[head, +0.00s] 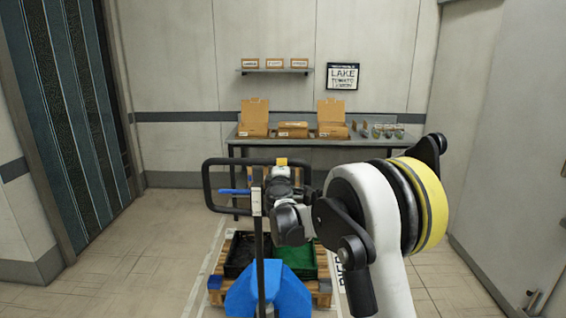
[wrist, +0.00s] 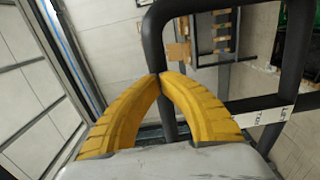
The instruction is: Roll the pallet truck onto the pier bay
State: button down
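The blue pallet truck (head: 268,292) stands in front of me, with its black looped handle (head: 207,187) upright. It carries a wooden pallet (head: 325,287) with a black crate (head: 238,254) and a green crate (head: 302,258). A white-lined floor area (head: 204,283) surrounds the pallet; dark letters on its right border are partly hidden by my arm. My gripper (head: 281,162) is at the handle's top bar. In the wrist view, its yellow fingertips (wrist: 159,75) meet in front of the handle bar (wrist: 152,38). I see no bar between the tips; whether they touch it is unclear.
A table (head: 240,141) with open cardboard boxes and jars stands against the back wall, beyond the pallet. A shelf (head: 274,71) and a framed sign (head: 344,76) hang above it. Tiled floor is clear at left; a dark strip-like doorway (head: 70,110) is at far left.

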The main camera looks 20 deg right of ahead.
jog(key=shift+w+d, duration=0.15)
jog(key=shift+w, duration=0.45)
jog(key=shift+w, duration=0.1)
jog(key=shift+x, duration=3.6)
jog(key=v, duration=1)
jog(key=shift+b, duration=0.3)
